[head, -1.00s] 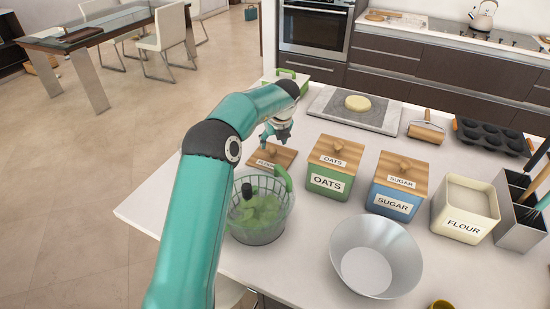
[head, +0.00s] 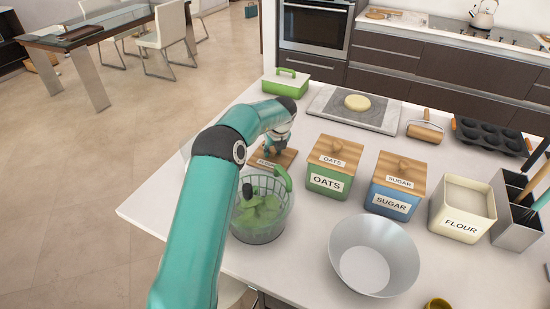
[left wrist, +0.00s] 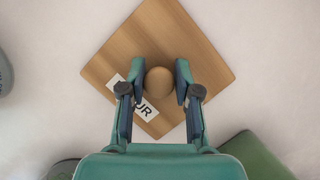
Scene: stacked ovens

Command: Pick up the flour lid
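The flour lid (head: 288,157) is a square wooden board with a round knob and a white label. It lies flat on the white counter, left of the oats canister (head: 333,172) and behind the salad spinner. In the left wrist view the lid (left wrist: 195,60) fills the middle, turned like a diamond. My left gripper (left wrist: 159,78) is open, its two fingers on either side of the round knob (left wrist: 163,82), with small gaps showing. In the head view my left gripper (head: 278,148) is right over the lid. My right gripper is not in view.
The salad spinner (head: 262,222) stands close in front of the lid. The sugar canister (head: 394,190) and open flour canister (head: 463,212) stand to the right. A metal bowl (head: 374,259) is in front.

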